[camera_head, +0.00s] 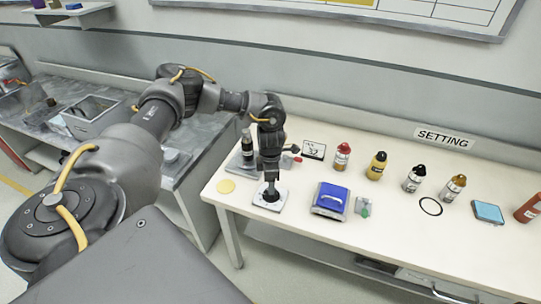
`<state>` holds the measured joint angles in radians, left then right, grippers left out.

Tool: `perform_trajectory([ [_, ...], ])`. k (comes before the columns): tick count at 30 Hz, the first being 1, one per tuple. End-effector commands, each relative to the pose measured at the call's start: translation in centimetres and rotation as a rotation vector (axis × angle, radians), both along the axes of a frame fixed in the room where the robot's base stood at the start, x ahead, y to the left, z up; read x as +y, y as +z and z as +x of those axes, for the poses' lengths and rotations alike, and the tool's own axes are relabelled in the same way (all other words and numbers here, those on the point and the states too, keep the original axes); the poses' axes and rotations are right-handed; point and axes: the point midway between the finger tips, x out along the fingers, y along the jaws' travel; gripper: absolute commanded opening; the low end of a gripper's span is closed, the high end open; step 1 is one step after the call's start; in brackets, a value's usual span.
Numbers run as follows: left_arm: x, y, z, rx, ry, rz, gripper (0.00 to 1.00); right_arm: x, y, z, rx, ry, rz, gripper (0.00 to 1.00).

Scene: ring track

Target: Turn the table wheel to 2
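The table wheel appears as a dark round knob on a small pale plate (258,205) near the front left of the white table. My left gripper (270,190) points straight down over the knob. Its fingertips are at or on the knob, and they hide most of it. I cannot tell whether the fingers are closed on it. The wheel's marks and its present setting are too small to read. My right gripper is not in view.
A black-framed card (314,150), several bottles, a black ring (431,206) and a SETTING sign (444,138) are farther back or right. The front right tabletop is clear.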

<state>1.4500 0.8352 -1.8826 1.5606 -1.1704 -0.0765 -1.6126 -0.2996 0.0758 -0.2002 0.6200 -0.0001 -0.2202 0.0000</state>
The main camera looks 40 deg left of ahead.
Motion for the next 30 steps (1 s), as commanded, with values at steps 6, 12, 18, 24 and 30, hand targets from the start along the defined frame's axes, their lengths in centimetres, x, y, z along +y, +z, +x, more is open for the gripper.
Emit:
perform_trajectory([
  [6,0.0,-3.4,0.0,0.001,0.002,0.0,0.59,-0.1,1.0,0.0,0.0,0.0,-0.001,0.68],
  [12,0.0,-5.0,0.0,-0.001,0.0,-0.001,0.59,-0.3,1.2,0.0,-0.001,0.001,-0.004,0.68],
  [18,0.0,-5.2,0.1,-0.002,0.0,-0.001,0.59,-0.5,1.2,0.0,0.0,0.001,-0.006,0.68],
  [24,0.0,-5.2,0.0,-0.002,0.001,-0.001,0.46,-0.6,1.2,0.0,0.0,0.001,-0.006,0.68],
  [30,0.0,-5.2,0.1,-0.002,0.001,-0.001,0.2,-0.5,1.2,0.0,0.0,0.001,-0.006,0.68],
])
